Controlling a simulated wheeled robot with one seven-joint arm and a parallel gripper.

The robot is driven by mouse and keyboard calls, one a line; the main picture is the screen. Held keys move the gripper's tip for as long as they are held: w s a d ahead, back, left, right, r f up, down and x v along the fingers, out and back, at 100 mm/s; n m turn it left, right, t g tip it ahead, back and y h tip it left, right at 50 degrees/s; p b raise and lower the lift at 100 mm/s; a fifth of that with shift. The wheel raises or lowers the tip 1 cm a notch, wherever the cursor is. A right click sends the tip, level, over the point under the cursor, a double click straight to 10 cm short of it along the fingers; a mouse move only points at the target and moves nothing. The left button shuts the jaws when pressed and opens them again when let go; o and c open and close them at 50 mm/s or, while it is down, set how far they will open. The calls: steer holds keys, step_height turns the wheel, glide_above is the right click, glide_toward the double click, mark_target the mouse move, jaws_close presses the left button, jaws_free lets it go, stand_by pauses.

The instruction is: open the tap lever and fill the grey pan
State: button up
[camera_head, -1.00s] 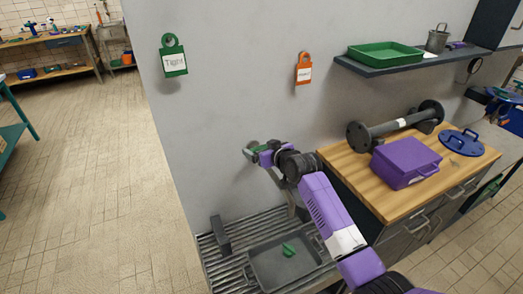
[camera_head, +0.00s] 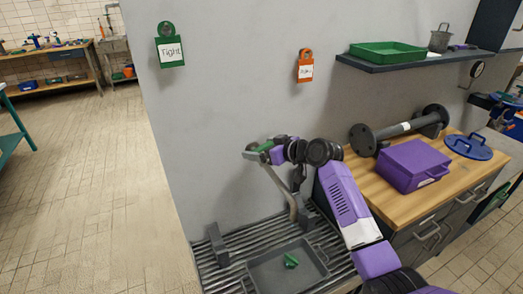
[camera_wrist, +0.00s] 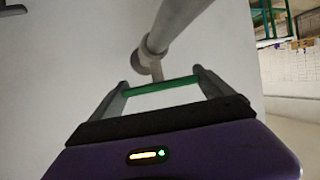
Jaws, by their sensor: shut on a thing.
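The tap (camera_head: 250,154) comes out of the grey wall, and its curved spout (camera_head: 281,184) hangs down above the drain grate. My gripper (camera_head: 271,151) is at the tap, shut on the green tap lever (camera_head: 264,146). In the wrist view the green lever (camera_wrist: 160,86) spans between my two fingers, with the grey pipe behind it. The grey pan (camera_head: 265,277) lies on the grate below the tap, with a small green object (camera_head: 291,261) in it. No water shows from the spout or in the pan.
A wooden-topped cabinet (camera_head: 377,182) to the right bears a purple case (camera_head: 408,163), a flanged pipe (camera_head: 392,132) and a blue lid (camera_head: 468,147). A shelf above holds a green tray (camera_head: 386,55). Green (camera_head: 170,50) and orange (camera_head: 305,70) tags hang on the wall.

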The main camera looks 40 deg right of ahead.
steer(key=o, duration=1.1)
steer(key=b+v, duration=0.1)
steer(key=v, duration=0.7)
